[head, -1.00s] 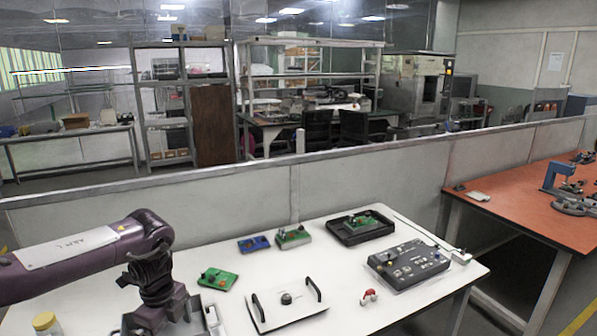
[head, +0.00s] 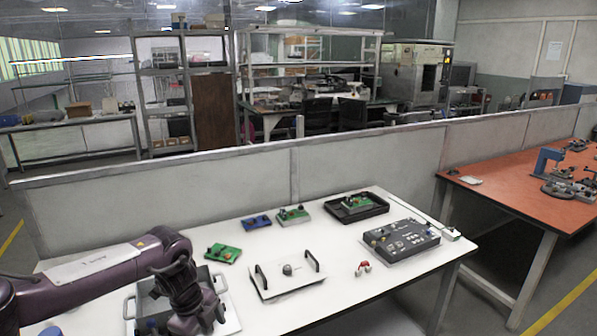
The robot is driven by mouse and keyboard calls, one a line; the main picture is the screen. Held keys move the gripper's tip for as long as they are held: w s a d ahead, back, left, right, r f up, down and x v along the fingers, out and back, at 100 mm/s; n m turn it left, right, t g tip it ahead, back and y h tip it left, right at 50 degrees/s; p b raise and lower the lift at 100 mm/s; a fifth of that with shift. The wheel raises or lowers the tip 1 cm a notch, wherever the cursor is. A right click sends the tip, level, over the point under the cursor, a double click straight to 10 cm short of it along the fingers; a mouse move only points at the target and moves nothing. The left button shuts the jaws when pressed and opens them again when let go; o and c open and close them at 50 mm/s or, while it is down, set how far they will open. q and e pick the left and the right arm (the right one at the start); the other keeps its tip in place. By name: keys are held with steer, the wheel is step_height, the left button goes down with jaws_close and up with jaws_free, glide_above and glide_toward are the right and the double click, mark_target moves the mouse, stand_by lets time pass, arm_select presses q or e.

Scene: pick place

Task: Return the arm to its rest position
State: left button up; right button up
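My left arm comes in from the left, and my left gripper (head: 205,322) hangs low at the bottom left of the head view, over the near left part of the white table (head: 345,295). Its fingers are too hidden by the wrist and the picture edge to tell whether they are open or shut. My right arm and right gripper do not show.
Behind my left wrist lies a grey tray with handles (head: 142,300). A white plate with black handles (head: 288,284), a green board (head: 222,254), a black tray (head: 373,211) and a dark control box (head: 402,248) lie on the table. A low partition (head: 370,165) stands behind.

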arm_select(q)
steer(key=s+d+f+n+t+h, duration=0.2)
steer(key=d+f+n+h, duration=0.1)
steer(key=d+f, duration=0.65)
steer(key=s+d+f+n+t+h, duration=0.1)
steer(key=s+d+f+n+h, duration=0.15)
steer(key=d+f, duration=0.65)
steer(key=s+a+f+n+t+y, duration=0.1)
steer(key=s+a+f+n, duration=0.25)
steer(key=f, duration=0.35)
steer(key=s+a+f+n+t+y, duration=0.1)
steer(key=s+a+f+n, duration=0.15)
steer(key=s+f, duration=0.35)
steer(key=s+a+f+n+g+y, duration=0.1)
steer(key=s+a+f, duration=0.3)
steer(key=s, duration=0.7)
steer(key=s+a+f+n+g+y, duration=0.2)
steer(key=s+a+f+n, duration=0.2)
steer(key=s+f, duration=0.3)
steer(key=s+a+f+n+g+y, duration=0.1)
steer(key=s+a+f, duration=0.4)
steer(key=s, duration=1.2)
steer(key=shift+s+a+f+n+y, duration=0.25)
steer(key=shift+a+n+y, duration=0.35)
steer(key=shift+n, duration=0.65)
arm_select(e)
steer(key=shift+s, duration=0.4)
arm_select(q)
steer(key=shift+w+d, duration=0.1)
